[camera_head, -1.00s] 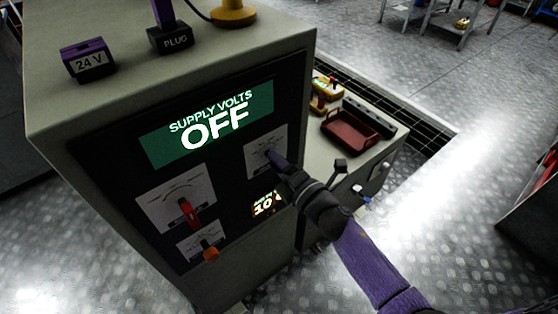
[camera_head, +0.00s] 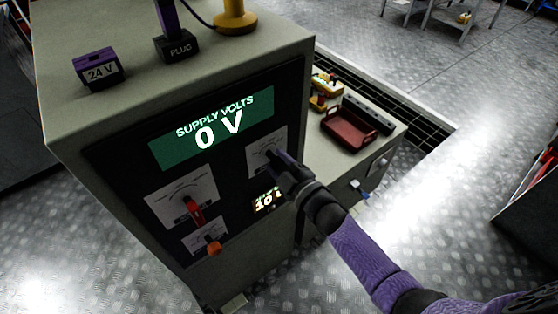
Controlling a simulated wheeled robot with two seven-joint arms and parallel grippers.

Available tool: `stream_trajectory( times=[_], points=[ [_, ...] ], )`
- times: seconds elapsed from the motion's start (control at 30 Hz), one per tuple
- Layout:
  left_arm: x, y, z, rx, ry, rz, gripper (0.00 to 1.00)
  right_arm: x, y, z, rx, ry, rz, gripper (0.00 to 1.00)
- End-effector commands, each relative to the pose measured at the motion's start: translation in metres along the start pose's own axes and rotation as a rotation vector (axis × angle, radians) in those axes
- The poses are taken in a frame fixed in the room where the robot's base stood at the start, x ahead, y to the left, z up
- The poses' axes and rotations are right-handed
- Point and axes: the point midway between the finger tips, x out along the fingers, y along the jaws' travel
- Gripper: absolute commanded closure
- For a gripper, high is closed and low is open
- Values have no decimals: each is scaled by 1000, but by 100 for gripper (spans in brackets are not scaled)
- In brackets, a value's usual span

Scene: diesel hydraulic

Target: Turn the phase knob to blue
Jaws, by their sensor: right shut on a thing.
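The grey cabinet (camera_head: 95,180) has a dark front panel with a green display (camera_head: 212,128) reading "SUPPLY VOLTS 0 V". My right gripper (camera_head: 273,160) is at the upper right dial plate (camera_head: 262,143), shut on a knob there that it mostly hides. I cannot tell the knob's colour marks. A red-handled knob (camera_head: 193,209) sits on the white dial plate at the panel's left. An orange knob (camera_head: 214,248) sits on a smaller plate below it. My left gripper is not in view.
A small lit readout (camera_head: 268,201) is below my right gripper. A 24 V block (camera_head: 98,69) and a PLUG block (camera_head: 177,46) stand on top of the cabinet. A red tray (camera_head: 349,129) lies on the side bench at right.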

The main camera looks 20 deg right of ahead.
Motion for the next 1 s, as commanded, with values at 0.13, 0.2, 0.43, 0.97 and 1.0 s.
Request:
stream_trajectory(
  times=[0.13, 0.2, 0.43, 0.97, 1.0],
  points=[
    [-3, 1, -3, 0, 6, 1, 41, 0, 0, 0, 65, -3, -2, 100],
    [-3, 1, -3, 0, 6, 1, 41, 0, 0, 0, 88, -2, -2, 100],
    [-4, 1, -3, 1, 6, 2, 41, 0, -1, 1, 130, -2, -2, 100],
    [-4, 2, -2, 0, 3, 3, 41, 0, -1, 1, 138, -2, -2, 33],
    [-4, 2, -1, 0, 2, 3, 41, 0, -1, 1, 138, -2, -2, 24]
  ],
)
